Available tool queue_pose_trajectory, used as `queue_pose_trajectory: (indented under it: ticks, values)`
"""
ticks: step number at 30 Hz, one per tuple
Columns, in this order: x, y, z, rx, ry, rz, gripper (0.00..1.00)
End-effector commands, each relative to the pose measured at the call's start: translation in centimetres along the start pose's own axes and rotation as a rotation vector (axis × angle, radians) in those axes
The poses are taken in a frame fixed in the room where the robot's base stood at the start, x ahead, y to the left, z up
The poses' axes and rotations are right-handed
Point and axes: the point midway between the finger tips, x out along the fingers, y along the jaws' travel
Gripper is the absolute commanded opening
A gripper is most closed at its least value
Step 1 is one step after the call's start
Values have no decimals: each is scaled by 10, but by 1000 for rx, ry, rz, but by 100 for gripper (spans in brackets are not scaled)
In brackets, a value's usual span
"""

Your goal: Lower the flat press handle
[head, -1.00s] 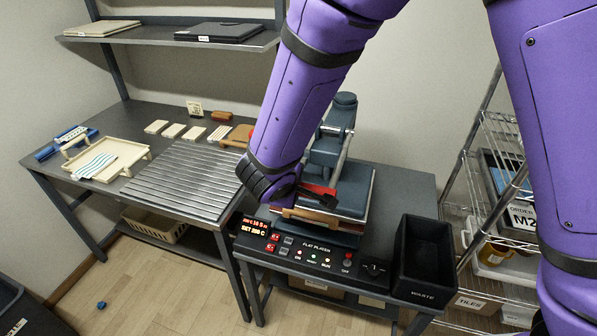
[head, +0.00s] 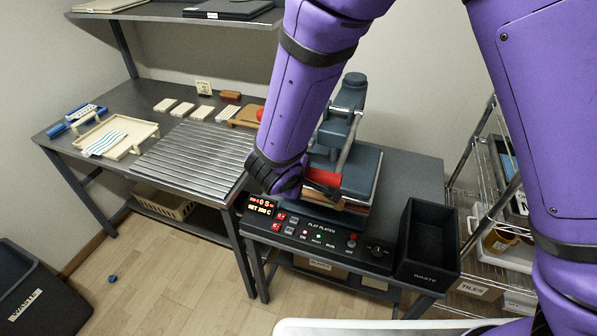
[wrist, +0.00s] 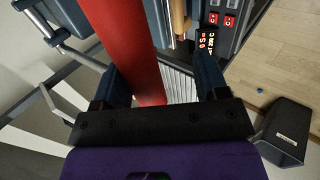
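The flat press (head: 345,165) stands on the right-hand table. Its dark upper plate (head: 362,168) lies low over a brown and pale layered stack. The red handle (head: 322,178) sticks out toward the front left. My gripper (head: 298,186) is beside the handle's left end, its fingers mostly hidden by my arm in the head view. In the wrist view, my gripper (wrist: 162,82) has its fingers spread wide. The thick red handle (wrist: 128,45) runs between them, nearer the left finger, with a clear gap to the right finger. Whether it touches the left finger I cannot tell.
A control panel (head: 315,236) with a lit display (head: 261,205) fronts the press. A black waste bin (head: 430,245) stands to its right, and a wire shelf (head: 490,190) beyond. The ribbed surface (head: 190,160) and tray (head: 112,136) lie on the left table.

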Motion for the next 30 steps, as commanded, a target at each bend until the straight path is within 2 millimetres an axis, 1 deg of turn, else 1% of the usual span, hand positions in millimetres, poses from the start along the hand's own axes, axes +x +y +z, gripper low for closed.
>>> queue_pose_trajectory:
  ticks: [1,22,26,30]
  values:
    - [2,-2,2,-3,-4,-4,60]
    - [0,4,0,1,0,6,60]
    - [-8,4,-1,2,2,6,60]
    - [-30,4,0,2,3,7,60]
